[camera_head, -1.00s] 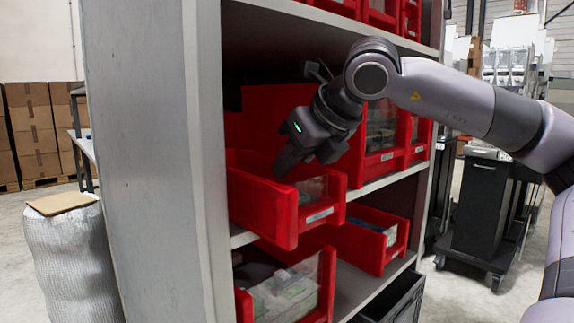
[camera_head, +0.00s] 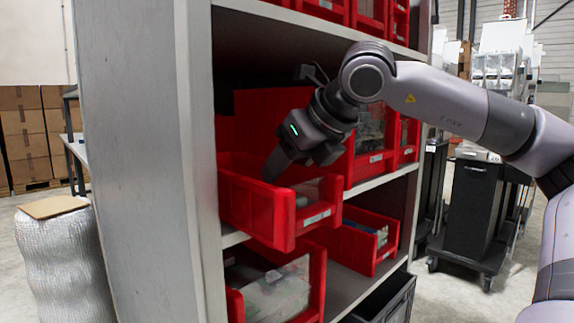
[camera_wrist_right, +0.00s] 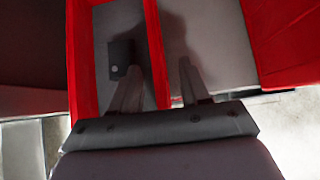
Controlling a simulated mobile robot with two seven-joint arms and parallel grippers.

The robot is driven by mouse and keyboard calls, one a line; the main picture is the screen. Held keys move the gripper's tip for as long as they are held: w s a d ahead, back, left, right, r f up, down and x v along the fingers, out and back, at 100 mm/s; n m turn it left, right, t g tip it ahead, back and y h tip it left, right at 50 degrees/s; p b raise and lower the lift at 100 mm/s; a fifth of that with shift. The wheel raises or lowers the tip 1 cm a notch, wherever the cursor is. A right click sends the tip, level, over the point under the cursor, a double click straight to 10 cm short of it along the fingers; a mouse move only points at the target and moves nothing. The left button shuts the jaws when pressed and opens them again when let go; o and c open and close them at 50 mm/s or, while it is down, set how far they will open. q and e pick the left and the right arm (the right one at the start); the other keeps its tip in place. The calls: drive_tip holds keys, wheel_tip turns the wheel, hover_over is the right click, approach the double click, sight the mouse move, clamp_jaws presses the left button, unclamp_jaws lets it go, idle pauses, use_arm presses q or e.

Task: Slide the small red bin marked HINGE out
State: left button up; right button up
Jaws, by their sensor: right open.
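A small red bin (camera_head: 258,212) sits on the middle shelf, its front sticking out past the shelf edge. Its front label is too small to read, so I cannot confirm the word HINGE. My right gripper (camera_head: 279,166) is open and reaches down at this bin from above. In the right wrist view, the gripper (camera_wrist_right: 158,82) has one finger over the bin's inside and the other beyond its red side wall (camera_wrist_right: 155,45). The wall lies between the fingers, with no visible grip. A dark block with a pale spot (camera_wrist_right: 120,58) lies inside the bin. My left gripper is out of view.
Taller red bins (camera_head: 373,140) stand to the right on the same shelf. Other red bins are below (camera_head: 362,245) and above. The grey shelf side panel (camera_head: 140,160) stands close at left. Open floor and a black cart (camera_head: 472,215) are at right.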

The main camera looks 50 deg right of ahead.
drive_tip(key=shift+v, duration=3.6)
